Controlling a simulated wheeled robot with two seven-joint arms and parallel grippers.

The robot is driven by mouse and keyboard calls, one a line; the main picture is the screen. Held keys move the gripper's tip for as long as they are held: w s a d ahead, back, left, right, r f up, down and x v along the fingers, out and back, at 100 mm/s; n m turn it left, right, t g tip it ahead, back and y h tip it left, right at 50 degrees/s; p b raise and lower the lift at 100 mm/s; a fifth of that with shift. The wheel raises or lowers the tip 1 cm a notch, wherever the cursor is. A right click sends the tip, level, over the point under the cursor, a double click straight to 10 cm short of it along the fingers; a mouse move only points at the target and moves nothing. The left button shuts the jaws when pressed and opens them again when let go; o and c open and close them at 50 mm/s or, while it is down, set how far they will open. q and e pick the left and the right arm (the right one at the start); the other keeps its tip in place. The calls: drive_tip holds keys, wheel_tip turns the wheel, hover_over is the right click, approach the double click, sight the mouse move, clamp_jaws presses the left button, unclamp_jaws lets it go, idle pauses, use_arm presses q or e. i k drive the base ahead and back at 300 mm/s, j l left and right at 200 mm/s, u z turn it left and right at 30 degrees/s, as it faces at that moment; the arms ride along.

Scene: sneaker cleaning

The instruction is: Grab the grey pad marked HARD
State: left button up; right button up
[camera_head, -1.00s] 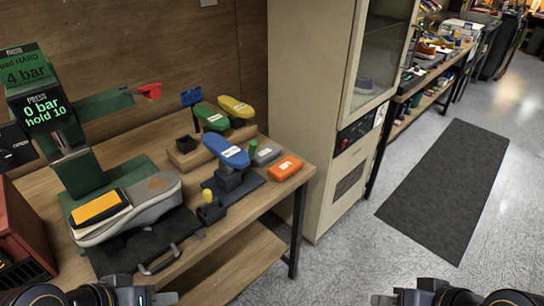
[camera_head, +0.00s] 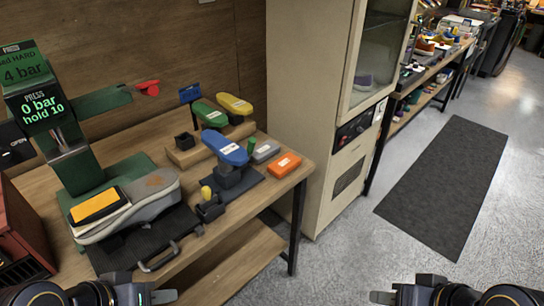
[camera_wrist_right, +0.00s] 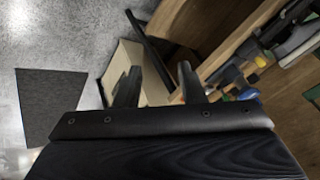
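The grey pad (camera_head: 265,151) lies on the workbench, with a small light label that is too small to read. It sits between the blue last (camera_head: 225,148) and the orange pad (camera_head: 284,166). My left gripper (camera_head: 160,296) is at the bottom left of the head view, in front of the bench and well away from the pad; its opening cannot be made out. My right gripper (camera_head: 384,298) is at the bottom right, over the floor. In the right wrist view its two fingers (camera_wrist_right: 160,82) stand apart with nothing between them.
Green (camera_head: 208,115) and yellow (camera_head: 235,103) lasts stand behind the pad. A tall cabinet (camera_head: 300,120) stands right of the bench. Floor with a dark mat (camera_head: 445,185) is clear.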

sight(267, 148)
drive_tip(key=i+l+u, duration=0.15)
drive_tip(key=u, duration=0.3)
drive_tip(key=i+l+u, duration=0.25)
drive_tip(key=u, duration=0.2)
drive_tip(key=i+l+u, duration=0.25)
drive_tip(key=u, duration=0.2)
